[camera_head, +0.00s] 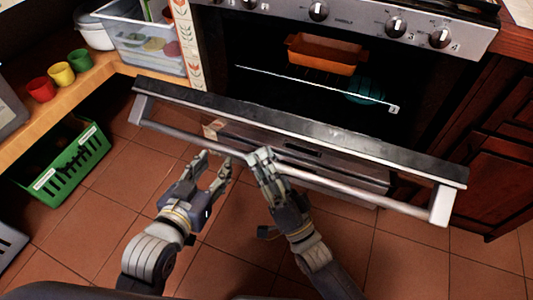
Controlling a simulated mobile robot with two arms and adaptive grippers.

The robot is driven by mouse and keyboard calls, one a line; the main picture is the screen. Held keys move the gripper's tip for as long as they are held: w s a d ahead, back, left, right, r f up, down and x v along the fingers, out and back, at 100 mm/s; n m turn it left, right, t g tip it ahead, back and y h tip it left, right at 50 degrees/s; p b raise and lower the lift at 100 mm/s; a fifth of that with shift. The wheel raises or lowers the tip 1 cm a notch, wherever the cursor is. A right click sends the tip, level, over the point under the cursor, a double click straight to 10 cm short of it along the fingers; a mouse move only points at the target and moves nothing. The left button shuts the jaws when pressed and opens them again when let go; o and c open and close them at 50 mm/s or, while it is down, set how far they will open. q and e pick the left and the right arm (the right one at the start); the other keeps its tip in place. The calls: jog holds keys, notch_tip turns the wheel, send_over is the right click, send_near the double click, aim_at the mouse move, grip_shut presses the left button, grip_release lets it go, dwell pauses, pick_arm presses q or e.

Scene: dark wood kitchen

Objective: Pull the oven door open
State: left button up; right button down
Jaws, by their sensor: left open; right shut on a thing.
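The oven door (300,135) is partly open, tilted out and down from the oven front (345,75). Its long metal handle (355,188) runs along the outer side of the door. My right gripper (262,158) is shut on the handle near its middle; its fingers cover that part of the bar. My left gripper (213,168) is open and empty, just left of the right one, with its fingertips close below the handle. I cannot tell whether they touch it. Inside the oven are an orange baking dish (327,54) and a teal round item (364,91).
A wooden shelf (88,90) on the left holds red, yellow and green cups and a clear plastic bin (150,45). A green basket (62,168) stands on the floor below it. Dark cabinets (490,150) are at the right. The tiled floor (420,265) in front is clear.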

aim_at(214, 145)
pick_arm(q)
jog(key=r+t, duration=0.1)
jog(key=r, duration=0.1)
jog(key=w+r+t, duration=0.1)
jog(key=r, duration=0.1)
jog(key=d+r+t+h, duration=0.1)
jog(key=r, duration=0.1)
jog(key=shift+w+r+b, duration=0.15)
jog(key=shift+w+b, duration=0.2)
jog(key=shift+s+d+r+t, duration=0.1)
jog(key=shift+d+r+t, duration=0.05)
jog(key=shift+r+t, duration=0.25)
pick_arm(e)
jog(key=shift+s+a+f+n+y, duration=0.15)
jog(key=shift+s+f+n+y, duration=0.05)
jog(key=shift+s+f, duration=0.3)
jog(key=shift+s+a+f+n+y, duration=0.15)
jog(key=shift+s+f+n+y, duration=0.05)
jog(key=shift+s+f, duration=0.25)
jog(key=shift+r, duration=0.2)
